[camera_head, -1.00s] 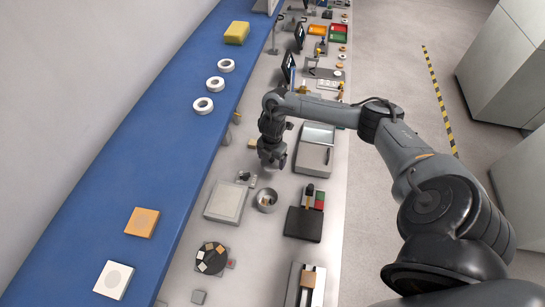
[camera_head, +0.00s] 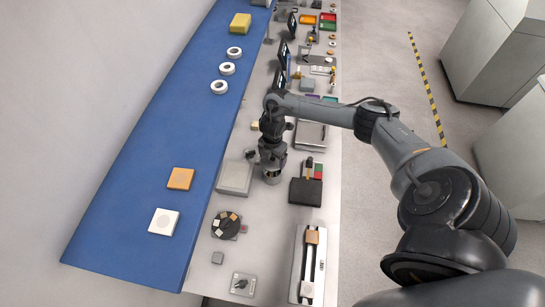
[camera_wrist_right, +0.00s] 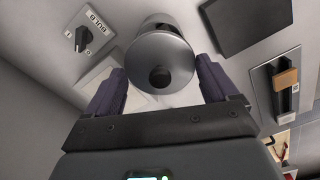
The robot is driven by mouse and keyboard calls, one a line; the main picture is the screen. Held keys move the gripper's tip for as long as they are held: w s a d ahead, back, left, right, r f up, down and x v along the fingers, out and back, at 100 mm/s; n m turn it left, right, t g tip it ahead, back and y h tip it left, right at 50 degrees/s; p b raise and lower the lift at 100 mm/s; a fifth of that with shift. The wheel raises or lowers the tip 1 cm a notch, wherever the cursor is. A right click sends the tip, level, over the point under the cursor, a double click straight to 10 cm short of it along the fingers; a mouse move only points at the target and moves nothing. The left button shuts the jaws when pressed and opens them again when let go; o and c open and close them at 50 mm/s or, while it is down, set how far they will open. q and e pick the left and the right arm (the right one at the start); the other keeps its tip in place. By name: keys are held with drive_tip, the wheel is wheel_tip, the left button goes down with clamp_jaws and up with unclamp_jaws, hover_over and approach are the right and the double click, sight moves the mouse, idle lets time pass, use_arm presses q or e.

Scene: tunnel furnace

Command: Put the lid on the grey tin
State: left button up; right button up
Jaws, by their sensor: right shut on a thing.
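My right gripper (camera_head: 271,163) is directly above the grey tin (camera_head: 271,178) in the head view, very close to its top. In the right wrist view, the round grey lid (camera_wrist_right: 150,55) with its black knob (camera_wrist_right: 160,77) is between the two dark fingers of the right gripper (camera_wrist_right: 161,84), which is shut on it. Part of a grey cylinder, likely the tin (camera_wrist_right: 160,20), shows beyond the lid's far edge. I cannot tell whether the lid touches the tin. My left gripper is not in view.
A pale square plate (camera_head: 235,177) lies left of the tin. A black box (camera_head: 305,191) stands to its right. A round dark dial (camera_head: 225,224) and a long slide fixture (camera_head: 309,268) are nearer. A selector switch (camera_wrist_right: 82,39) is at the wrist view's upper left.

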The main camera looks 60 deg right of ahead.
sight(272, 164)
wheel_tip(272, 164, down, 3)
drive_tip(key=b, duration=0.2)
drive_tip(key=shift+f+b, duration=0.15)
drive_tip(key=shift+b, duration=0.25)
drive_tip(key=shift+f+b, duration=0.55)
drive_tip(key=shift+f, duration=0.35)
drive_tip(key=shift+p, duration=0.35)
idle(0.6)
drive_tip(key=shift+f, duration=0.15)
idle(0.6)
idle(0.7)
